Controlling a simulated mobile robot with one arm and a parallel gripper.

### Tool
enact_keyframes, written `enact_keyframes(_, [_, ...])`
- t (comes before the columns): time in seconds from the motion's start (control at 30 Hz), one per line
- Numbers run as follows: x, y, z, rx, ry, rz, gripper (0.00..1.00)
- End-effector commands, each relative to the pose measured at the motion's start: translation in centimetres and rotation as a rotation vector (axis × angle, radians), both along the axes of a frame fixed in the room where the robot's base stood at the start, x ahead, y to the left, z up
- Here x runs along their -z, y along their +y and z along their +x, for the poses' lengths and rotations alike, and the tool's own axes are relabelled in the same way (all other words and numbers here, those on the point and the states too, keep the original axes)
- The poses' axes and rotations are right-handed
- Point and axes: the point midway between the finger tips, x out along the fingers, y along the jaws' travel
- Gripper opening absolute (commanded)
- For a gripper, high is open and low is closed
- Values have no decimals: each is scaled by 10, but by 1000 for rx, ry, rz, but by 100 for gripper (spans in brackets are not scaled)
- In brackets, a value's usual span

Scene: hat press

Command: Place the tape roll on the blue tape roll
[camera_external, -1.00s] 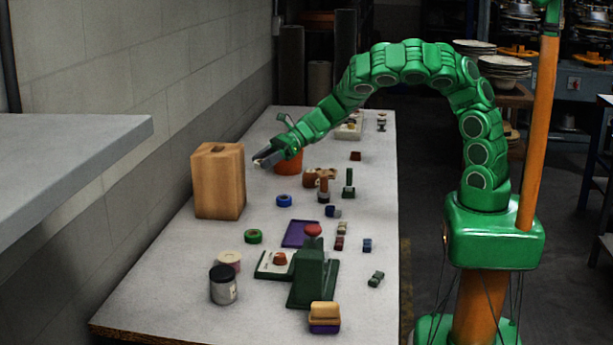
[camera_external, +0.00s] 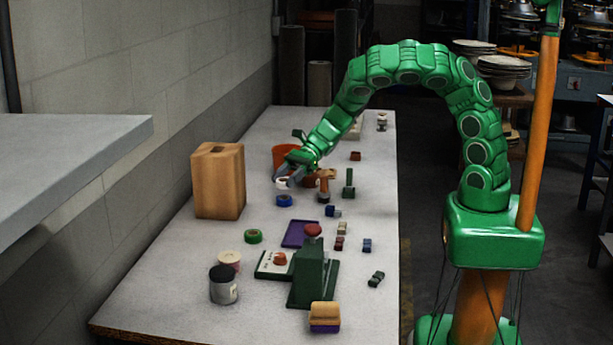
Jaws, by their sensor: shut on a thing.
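The blue tape roll (camera_external: 284,200) lies flat on the table to the right of the wooden box. My gripper (camera_external: 284,183) is shut on a pale tape roll (camera_external: 281,183), which shows as a small whitish ring at the fingertips. It appears just above the blue tape roll in the picture. Whether the two rolls touch cannot be told from this view. A green tape roll (camera_external: 253,236) lies nearer on the table.
A wooden box (camera_external: 218,181) stands left of my gripper. An orange pot (camera_external: 284,156) is behind it, and a wooden-handled stamp (camera_external: 323,188) is to its right. A purple pad (camera_external: 299,233) and a green press (camera_external: 312,275) are nearer.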

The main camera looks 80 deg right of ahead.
Motion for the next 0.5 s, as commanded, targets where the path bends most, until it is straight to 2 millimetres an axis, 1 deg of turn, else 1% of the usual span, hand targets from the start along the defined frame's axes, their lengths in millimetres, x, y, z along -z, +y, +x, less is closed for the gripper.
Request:
enact_keyframes(0.17, [8, 0, 0, -1, 0, 0, 22])
enact_keyframes(0.4, [30, 0, 0, 0, 1, 0, 22])
enact_keyframes(0.5, [35, 0, 0, 0, 1, 0, 22])
